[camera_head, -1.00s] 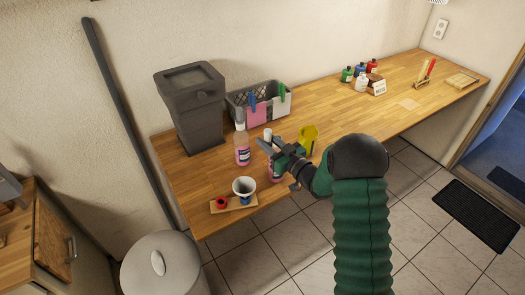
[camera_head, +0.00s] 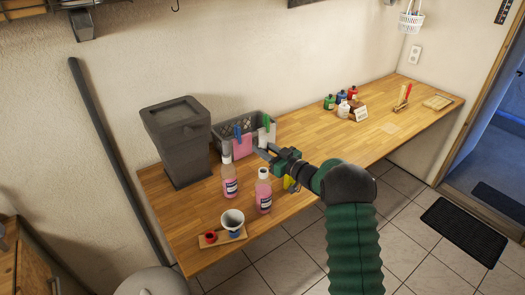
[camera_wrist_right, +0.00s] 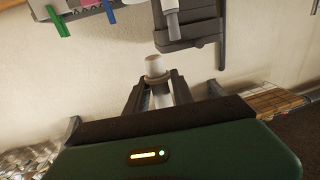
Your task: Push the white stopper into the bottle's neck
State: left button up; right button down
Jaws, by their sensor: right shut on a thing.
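Two bottles of pink liquid with dark labels stand on the workbench: a near one (camera_head: 264,193) and a far one (camera_head: 229,182), both with whitish tops. My right gripper (camera_head: 263,152) is just behind and above the near bottle's top. In the right wrist view, its fingers (camera_wrist_right: 156,90) are shut on a white cylindrical piece, seemingly the stopper (camera_wrist_right: 153,66), whose rounded end sticks out past them. The head view does not clearly show the held piece, and I cannot tell how it lines up with a neck. My left gripper is out of view.
The workbench (camera_head: 210,215) holds a grey bin (camera_head: 177,140), a basket (camera_head: 222,132) with cloths, and a small board with a white funnel (camera_head: 232,219) and red ring (camera_head: 210,237). A yellow thing (camera_head: 289,184) is mostly hidden by my arm. Small bottles (camera_head: 342,98) stand farther right.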

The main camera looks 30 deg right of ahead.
jog(key=shift+f, duration=0.1)
jog(key=shift+f+b, duration=1.85)
jog(key=shift+f, duration=0.5)
jog(key=shift+s+f+b, duration=0.1)
jog(key=shift+f+b, duration=0.1)
jog(key=shift+b, duration=0.15)
jog(key=shift+f+b, duration=1.2)
jog(key=shift+f, duration=0.3)
jog(key=c, duration=1.2)
grip_release()
jog(key=shift+a, duration=0.1)
jog(key=shift+o, duration=1)
